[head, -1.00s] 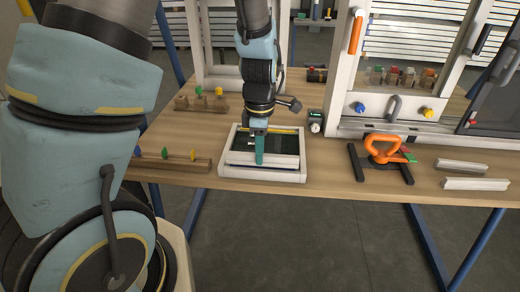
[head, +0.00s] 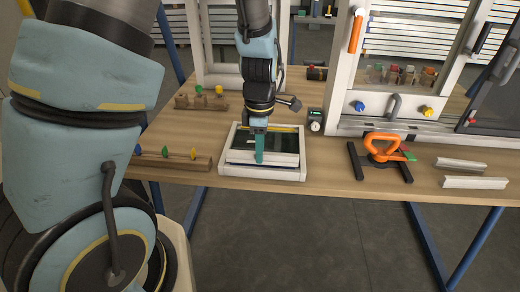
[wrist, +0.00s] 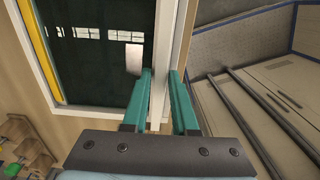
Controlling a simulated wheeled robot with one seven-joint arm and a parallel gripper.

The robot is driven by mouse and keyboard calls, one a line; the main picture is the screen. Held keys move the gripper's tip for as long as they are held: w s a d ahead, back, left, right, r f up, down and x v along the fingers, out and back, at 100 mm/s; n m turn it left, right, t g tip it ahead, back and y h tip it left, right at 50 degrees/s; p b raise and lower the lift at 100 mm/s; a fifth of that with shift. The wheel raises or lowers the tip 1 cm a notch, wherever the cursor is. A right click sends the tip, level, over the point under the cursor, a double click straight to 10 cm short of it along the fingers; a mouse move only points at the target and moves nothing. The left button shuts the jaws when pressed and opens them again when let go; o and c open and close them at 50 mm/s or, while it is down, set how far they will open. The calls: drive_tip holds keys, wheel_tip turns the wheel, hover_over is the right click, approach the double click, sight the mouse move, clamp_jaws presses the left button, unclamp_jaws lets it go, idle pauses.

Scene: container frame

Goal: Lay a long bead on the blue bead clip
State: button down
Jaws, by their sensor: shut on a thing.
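My gripper (head: 260,161) points down at the front of a small white frame with a dark pane (head: 233,172) on the table. In the wrist view its teal fingers (wrist: 162,95) are shut on a long white bead (wrist: 163,60) running along the frame's edge. I cannot tell whether the bead rests on the frame or is just clear of it. Two more long pale beads (head: 475,183) lie on the table at the right. I cannot surely pick out the blue bead clip; a blue round knob (head: 360,106) shows on the large white frame.
An orange-handled tool (head: 382,150) on a dark stand is to the right. The large white frame (head: 355,75) rises behind. The table's front edge is close to the small frame.

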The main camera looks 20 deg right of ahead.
drive_tip(key=shift+f, duration=0.6)
drive_tip(key=c, duration=0.6)
unclamp_jaws()
wheel_tip(320, 180, up, 11)
drive_tip(key=shift+f+b, duration=0.1)
drive_tip(key=shift+b, duration=0.35)
drive_tip(key=a+m, duration=0.4)
drive_tip(key=a, duration=0.4)
drive_tip(key=a+m+t, duration=0.1)
drive_tip(key=a+m, duration=0.4)
drive_tip(key=a, duration=0.3)
drive_tip(key=w+a+m, duration=0.1)
drive_tip(key=a+m, duration=0.4)
drive_tip(key=a, duration=0.3)
drive_tip(key=shift+a+f+t, duration=0.1)
drive_tip(key=shift+a+t, duration=0.2)
drive_tip(key=shift+a, duration=0.1)
